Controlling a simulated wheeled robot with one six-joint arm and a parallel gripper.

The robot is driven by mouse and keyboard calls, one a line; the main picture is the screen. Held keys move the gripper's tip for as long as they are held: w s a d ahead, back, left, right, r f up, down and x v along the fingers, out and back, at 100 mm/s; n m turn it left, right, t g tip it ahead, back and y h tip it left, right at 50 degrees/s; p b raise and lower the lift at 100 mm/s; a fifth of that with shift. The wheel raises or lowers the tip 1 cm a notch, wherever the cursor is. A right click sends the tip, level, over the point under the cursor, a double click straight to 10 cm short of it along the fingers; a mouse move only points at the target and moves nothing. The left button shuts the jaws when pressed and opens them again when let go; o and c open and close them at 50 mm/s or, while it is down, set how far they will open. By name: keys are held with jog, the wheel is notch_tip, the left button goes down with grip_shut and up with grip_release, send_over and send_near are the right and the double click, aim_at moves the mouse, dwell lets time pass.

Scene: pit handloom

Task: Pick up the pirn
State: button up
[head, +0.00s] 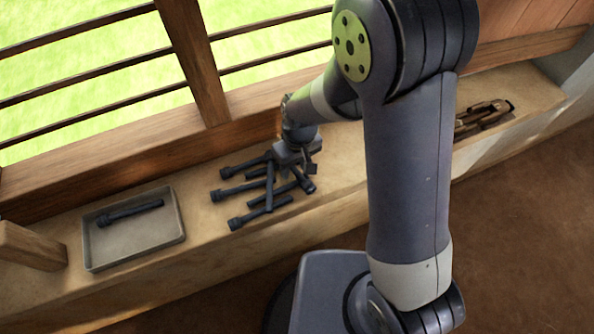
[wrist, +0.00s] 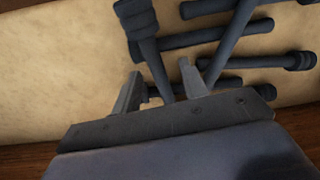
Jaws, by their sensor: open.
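Several dark pirns (head: 240,190) lie loosely heaped on the pale ledge, some crossing over others. Another pirn (head: 135,211) lies alone in a shallow grey tray (head: 84,250) at the left. My gripper (head: 308,167) is low over the right end of the heap, pointing down. In the wrist view my gripper (wrist: 160,84) is open, its two fingers apart. One pirn (wrist: 152,54), with its thick ringed head at the top, runs down into the gap between the fingers. I cannot tell whether either finger touches it. Its lower end is hidden behind my gripper body.
A wooden window frame with dark bars (head: 196,60) stands behind the ledge. A brown wooden object (head: 484,115) lies on the ledge at the right. A wooden beam end (head: 30,246) juts in at the left. Bare ledge shows between the tray and the heap.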

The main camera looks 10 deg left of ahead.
grip_shut()
dwell(0.3)
jog(key=shift+r, duration=0.1)
